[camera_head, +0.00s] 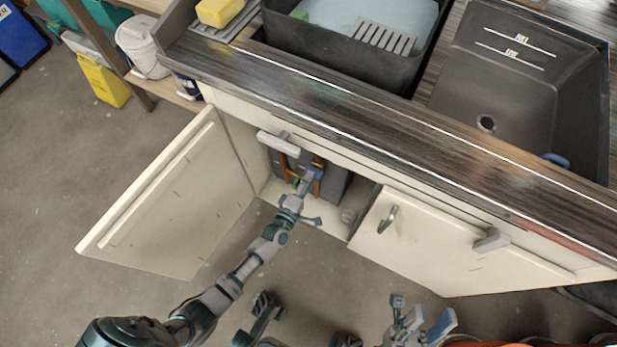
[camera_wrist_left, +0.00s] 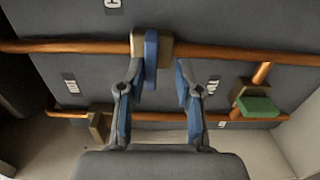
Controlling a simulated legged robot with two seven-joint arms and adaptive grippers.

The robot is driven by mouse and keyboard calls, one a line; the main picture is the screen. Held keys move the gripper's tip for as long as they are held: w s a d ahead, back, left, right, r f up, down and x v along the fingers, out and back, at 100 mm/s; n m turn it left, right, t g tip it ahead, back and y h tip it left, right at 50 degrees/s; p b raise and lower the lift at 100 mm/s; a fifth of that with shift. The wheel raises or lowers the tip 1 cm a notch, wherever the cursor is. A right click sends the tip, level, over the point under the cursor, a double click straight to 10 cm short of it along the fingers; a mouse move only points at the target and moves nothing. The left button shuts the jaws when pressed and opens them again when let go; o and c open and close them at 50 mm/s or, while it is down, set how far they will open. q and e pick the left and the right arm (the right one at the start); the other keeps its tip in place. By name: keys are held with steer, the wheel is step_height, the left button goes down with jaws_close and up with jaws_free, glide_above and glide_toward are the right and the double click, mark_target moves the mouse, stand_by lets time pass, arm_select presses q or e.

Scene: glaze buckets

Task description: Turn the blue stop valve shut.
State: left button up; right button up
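The blue stop valve's lever (camera_wrist_left: 151,58) sits on a tan body on the upper copper pipe (camera_wrist_left: 225,52) in the left wrist view. My left gripper (camera_wrist_left: 158,72) reaches it with its fingers apart. The lever lies between the fingertips, close to the left one, with a gap to the right one; I cannot tell whether it touches. In the head view my left gripper (camera_head: 302,190) is inside the open cabinet and partly hides the valve. My right gripper (camera_head: 422,318) is open and empty, low in the head view, outside the cabinet.
A green-handled valve (camera_wrist_left: 258,106) sits to the right on a lower pipe. Small labels mark the grey panel behind. The left cabinet door (camera_head: 175,205) stands open; the right door (camera_head: 455,240) is beside the opening. The countertop (camera_head: 330,100) overhangs above.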

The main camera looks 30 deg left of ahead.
arm_select(q)
steer(key=shift+r, duration=0.2)
steer(key=s, duration=1.1)
steer(key=shift+s+a, duration=0.25)
steer(key=shift+s, duration=0.15)
steer(key=shift+f, duration=0.1)
